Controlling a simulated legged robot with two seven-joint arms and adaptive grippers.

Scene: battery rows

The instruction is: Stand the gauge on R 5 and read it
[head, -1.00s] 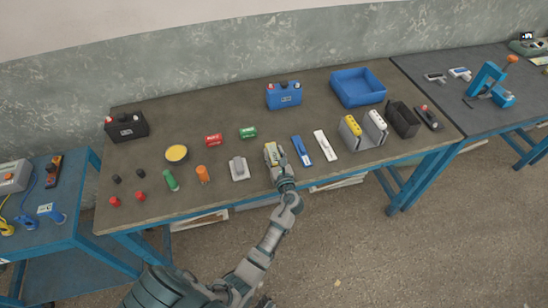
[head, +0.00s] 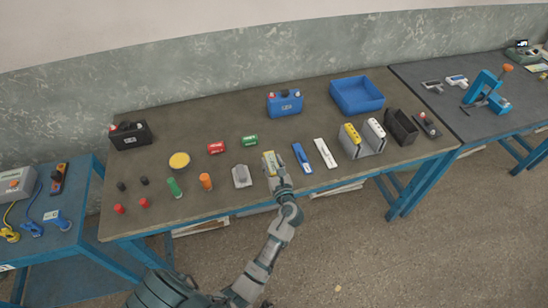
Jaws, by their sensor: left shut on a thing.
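My left gripper (head: 279,178) is over the front middle of the brown table (head: 230,115). It is shut on a small grey and yellow block (head: 270,160), which shows just beyond the fingers. I cannot tell for sure whether this block is the gauge, or whether it touches the table top. A grey block with a raised part (head: 241,177) lies just left of it. A blue strip (head: 301,157) and a white strip (head: 325,153) lie to its right. Any R 5 marking is too small to read. My right gripper is out of view.
A black battery (head: 130,136), a blue battery (head: 285,104) and a blue tray (head: 357,108) stand at the back. A holder with cells (head: 363,145) and a black bin (head: 401,128) are at right. Small coloured pieces, including an orange cylinder (head: 206,181), lie front left.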

